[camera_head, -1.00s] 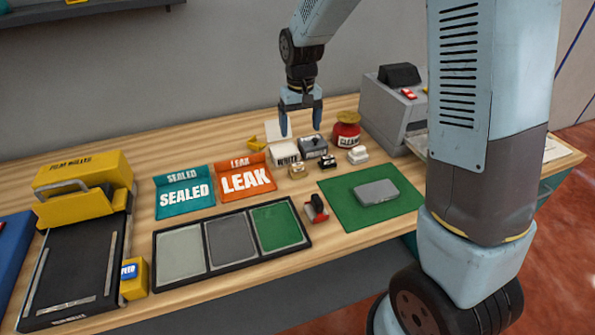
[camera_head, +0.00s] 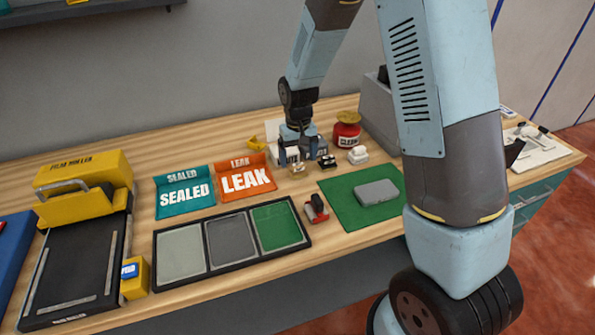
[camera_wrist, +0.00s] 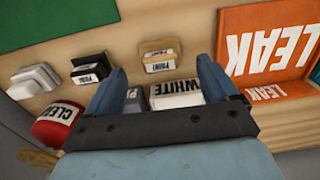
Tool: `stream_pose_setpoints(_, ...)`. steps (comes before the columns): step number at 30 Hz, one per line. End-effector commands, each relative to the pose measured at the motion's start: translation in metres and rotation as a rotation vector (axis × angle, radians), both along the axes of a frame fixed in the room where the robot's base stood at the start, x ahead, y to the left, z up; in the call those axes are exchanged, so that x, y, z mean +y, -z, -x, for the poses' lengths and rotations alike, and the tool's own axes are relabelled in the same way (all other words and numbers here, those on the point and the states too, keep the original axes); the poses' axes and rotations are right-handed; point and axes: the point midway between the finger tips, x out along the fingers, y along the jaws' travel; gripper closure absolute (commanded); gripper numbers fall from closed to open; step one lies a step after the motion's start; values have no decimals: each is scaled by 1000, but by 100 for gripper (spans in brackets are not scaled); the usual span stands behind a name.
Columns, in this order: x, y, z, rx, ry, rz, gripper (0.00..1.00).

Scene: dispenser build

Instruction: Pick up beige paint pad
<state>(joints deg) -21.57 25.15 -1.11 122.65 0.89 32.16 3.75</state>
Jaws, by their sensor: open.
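The beige paint pad (camera_head: 297,170) is a small block on the wooden table, in front of the white box. In the wrist view the beige pad (camera_wrist: 160,56) lies just beyond and between the fingertips, with a printed label on its near side. My gripper (camera_head: 305,158) is low over the table just behind the pad. In the wrist view my gripper (camera_wrist: 162,72) has its two fingers spread wide, with nothing held between them. The fingers appear to be apart from the pad.
A black pad (camera_wrist: 90,68) and a white pad (camera_wrist: 36,80) stand beside the beige one. The WHITE box (camera_wrist: 176,94) lies under my gripper. A red CLEAN pot (camera_head: 347,136), the orange LEAK tray (camera_head: 245,180) and a green mat (camera_head: 345,212) are close by.

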Motion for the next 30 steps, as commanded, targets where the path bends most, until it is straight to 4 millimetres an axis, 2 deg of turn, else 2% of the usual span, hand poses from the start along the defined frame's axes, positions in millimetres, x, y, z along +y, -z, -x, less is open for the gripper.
stream_pose_setpoints(3,0,19,2,4,-1,2,13)
stream_pose_setpoints(7,0,31,2,2,-1,1,13)
stream_pose_setpoints(17,0,36,1,1,0,0,13)
stream_pose_setpoints(30,-1,36,1,1,1,0,55)
